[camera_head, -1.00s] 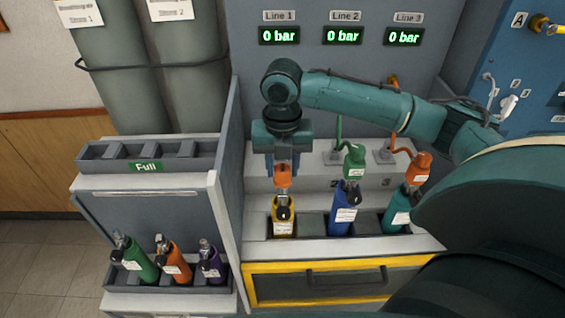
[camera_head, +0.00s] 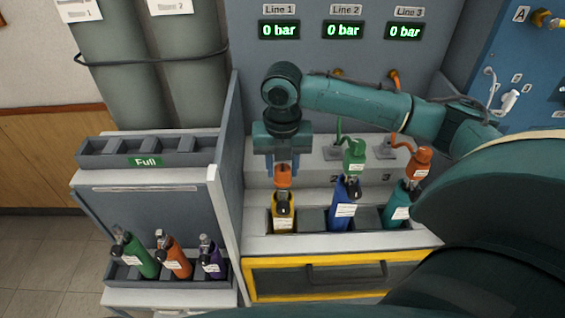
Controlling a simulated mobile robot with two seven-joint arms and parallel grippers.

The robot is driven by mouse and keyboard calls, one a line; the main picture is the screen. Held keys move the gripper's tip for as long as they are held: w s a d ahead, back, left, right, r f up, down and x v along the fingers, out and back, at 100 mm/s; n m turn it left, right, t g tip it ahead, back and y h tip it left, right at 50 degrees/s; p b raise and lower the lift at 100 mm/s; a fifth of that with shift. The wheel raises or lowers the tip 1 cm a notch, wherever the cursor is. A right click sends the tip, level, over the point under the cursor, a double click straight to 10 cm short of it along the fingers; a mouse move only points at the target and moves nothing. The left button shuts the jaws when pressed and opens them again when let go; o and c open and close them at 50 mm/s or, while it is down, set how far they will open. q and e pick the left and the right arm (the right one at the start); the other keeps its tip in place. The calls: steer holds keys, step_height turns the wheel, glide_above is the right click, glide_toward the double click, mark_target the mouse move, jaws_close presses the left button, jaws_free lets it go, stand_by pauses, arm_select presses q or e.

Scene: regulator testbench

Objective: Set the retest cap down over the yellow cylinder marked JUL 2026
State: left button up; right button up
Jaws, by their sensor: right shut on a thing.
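The yellow cylinder (camera_head: 284,222) stands upright in the leftmost slot of the bench rack, with a white label too small to read. My right gripper (camera_head: 283,172) points straight down above it and is shut on an orange cap (camera_head: 283,178). The cap is upright and in line with the cylinder's top. Its lower edge meets or overlaps the dark valve in the picture; I cannot tell whether it touches. My left gripper is not in view.
A blue cylinder (camera_head: 344,208) with a green regulator (camera_head: 354,157) and a teal cylinder (camera_head: 398,212) with an orange regulator (camera_head: 419,163) stand to the right. Green, orange and purple cylinders sit in a lower left tray (camera_head: 118,277). The "Full" rack (camera_head: 97,153) is empty.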

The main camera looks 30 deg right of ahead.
steer(key=shift+f, duration=0.75)
steer(key=o, duration=1)
steer(key=shift+o, duration=0.2)
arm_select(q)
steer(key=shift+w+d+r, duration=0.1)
arm_select(e)
step_height(320, 180, up, 13)
steer(key=shift+r, duration=0.1)
